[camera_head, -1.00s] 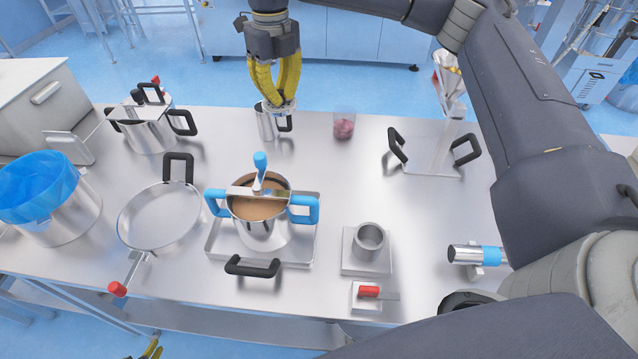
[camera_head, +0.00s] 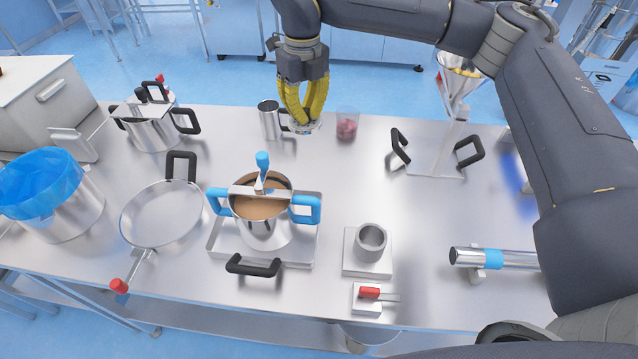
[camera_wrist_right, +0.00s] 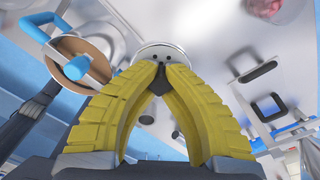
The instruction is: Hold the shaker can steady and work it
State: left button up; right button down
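A metal can (camera_head: 268,121) with a dark open top and a black side handle stands upright at the back of the table. My right gripper (camera_head: 301,128) is just to its right, pointing down. I cannot tell for sure which piece is the shaker can. My left gripper is out of view.
A clear cup with reddish contents (camera_head: 347,126) stands close to the right gripper. A blue-handled pot of brown liquid (camera_head: 262,225) sits in front. A funnel stand (camera_head: 440,150) is to the right. Bare table (camera_head: 340,185) lies between.

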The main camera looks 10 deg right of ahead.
aim_at(309, 184)
jog(key=shift+s+d+f, duration=0.1)
jog(key=shift+f, duration=0.6)
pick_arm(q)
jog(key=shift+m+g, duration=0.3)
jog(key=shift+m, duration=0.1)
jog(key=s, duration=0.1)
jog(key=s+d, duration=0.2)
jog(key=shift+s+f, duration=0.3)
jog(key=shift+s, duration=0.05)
pick_arm(e)
notch_tip(309, 184, down, 19)
jog(key=shift+f, duration=0.15)
jog(key=c, duration=1.6)
grip_release()
jog(key=shift+c, duration=0.2)
jog(key=shift+o, duration=0.2)
